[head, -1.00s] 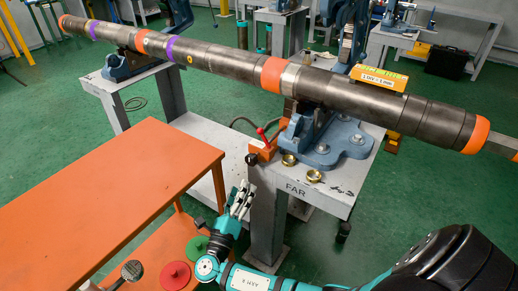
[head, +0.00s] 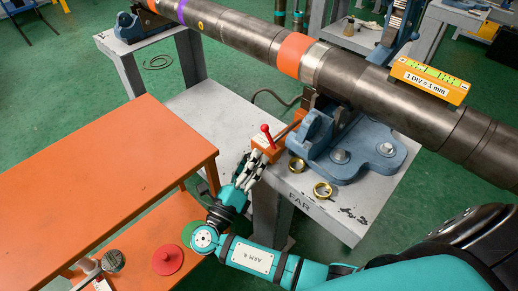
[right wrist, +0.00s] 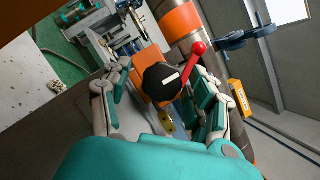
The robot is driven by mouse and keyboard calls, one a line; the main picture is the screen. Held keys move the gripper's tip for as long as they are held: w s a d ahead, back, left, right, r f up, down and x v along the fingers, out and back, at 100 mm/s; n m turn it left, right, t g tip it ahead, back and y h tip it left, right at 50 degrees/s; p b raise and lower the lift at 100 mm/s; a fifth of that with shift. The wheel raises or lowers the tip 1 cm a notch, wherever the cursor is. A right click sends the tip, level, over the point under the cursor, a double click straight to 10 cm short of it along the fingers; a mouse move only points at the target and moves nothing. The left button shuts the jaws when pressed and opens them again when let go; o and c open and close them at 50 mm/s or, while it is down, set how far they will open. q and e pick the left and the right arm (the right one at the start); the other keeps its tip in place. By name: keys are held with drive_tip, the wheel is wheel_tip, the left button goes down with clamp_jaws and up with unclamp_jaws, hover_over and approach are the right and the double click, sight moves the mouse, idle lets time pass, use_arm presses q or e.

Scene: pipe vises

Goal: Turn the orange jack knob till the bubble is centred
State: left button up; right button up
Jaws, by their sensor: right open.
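The orange jack (head: 268,151) sits on the corner of the grey stand marked FAR, with a red-tipped lever on top. Its black knob (right wrist: 162,83), with a white mark, faces the camera in the right wrist view. My right gripper (head: 253,168) is at the knob in the head view, which its fingers largely cover. In the wrist view the open fingers (right wrist: 160,97) stand on either side of the knob, with gaps visible. The yellow level (head: 428,80), labelled 1 DIV = 1 mm, lies on the pipe with a green vial; its bubble is too small to read. My left gripper is out of view.
The long steel pipe (head: 350,83) with orange bands rests on blue vises (head: 340,150).

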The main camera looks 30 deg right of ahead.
drive_tip(key=shift+d+r, duration=0.1)
drive_tip(key=shift+c, duration=1.2)
drive_tip(key=c, duration=0.7)
drive_tip(key=shift+c, duration=1.2)
drive_tip(key=shift+m, duration=0.4)
drive_tip(key=shift+m+g+h, duration=0.5)
drive_tip(key=shift+m+h, duration=0.1)
drive_tip(key=shift+m, duration=0.6)
drive_tip(key=shift+m+g, duration=0.3)
drive_tip(key=shift+m, duration=0.2)
drive_tip(key=m+g+h+b, duration=0.1)
drive_tip(key=m, duration=0.2)
drive_tip(key=shift+m+h, duration=0.4)
use_arm(q)
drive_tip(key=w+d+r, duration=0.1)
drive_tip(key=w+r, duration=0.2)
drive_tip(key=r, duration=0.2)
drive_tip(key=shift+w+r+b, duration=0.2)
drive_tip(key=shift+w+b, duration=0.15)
drive_tip(key=shift+b, duration=0.1)
use_arm(e)
drive_tip(key=shift+m+g, duration=0.5)
drive_tip(key=shift+m, duration=0.5)
drive_tip(key=shift+r, duration=0.1)
